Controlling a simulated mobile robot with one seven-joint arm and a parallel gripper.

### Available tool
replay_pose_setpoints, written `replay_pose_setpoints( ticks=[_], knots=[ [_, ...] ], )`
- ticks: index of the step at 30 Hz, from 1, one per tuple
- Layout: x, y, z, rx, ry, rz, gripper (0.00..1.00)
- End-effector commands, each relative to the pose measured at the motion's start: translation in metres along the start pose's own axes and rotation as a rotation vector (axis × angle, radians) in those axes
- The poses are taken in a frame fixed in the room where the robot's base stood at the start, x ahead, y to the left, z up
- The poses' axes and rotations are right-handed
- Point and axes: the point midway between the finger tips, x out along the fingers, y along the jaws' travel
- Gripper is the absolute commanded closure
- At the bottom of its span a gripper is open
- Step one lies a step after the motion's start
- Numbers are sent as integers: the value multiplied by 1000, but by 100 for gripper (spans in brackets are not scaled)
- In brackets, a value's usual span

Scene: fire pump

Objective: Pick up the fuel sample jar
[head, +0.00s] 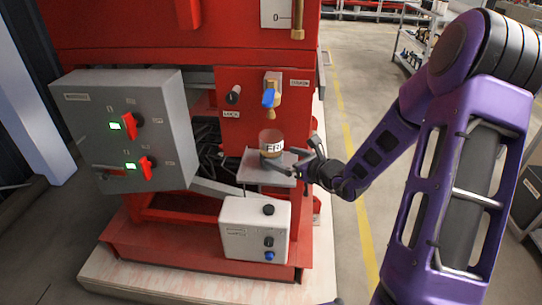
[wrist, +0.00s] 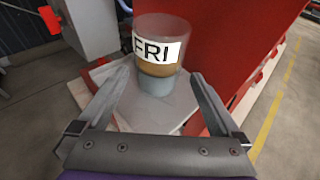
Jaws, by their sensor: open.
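The fuel sample jar (head: 271,143) is a clear jar with amber liquid and a white label reading "FRI". It stands upright on a small grey shelf (head: 256,177) on the front of the red pump unit. In the wrist view the jar (wrist: 160,52) is ahead of my gripper (wrist: 160,88), roughly centred between the two fingers, with a bluish-grey lower part. My gripper (head: 292,163) is open, at the right side of the jar in the head view. The fingers show no clear contact with the jar.
A blue-handled valve (head: 270,96) is on the red panel above the jar. A grey control box (head: 125,130) with red switches is at left, and a smaller white box (head: 255,229) is below the shelf. Open floor (head: 362,70) lies to the right.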

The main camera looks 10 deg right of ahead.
Motion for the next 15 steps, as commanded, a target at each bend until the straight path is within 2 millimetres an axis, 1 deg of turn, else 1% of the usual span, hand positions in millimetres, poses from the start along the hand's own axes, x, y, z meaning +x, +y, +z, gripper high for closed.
replay_pose_setpoints(
  ticks=[1, 7, 12, 15],
  knots=[
    [6, 0, -1, 2, 0, 1, 0],
    [18, 1, -1, 0, 0, 2, 0],
    [44, 3, -4, 2, 0, 1, 0],
    [57, 3, -2, -1, -1, 2, 0]
  ],
)
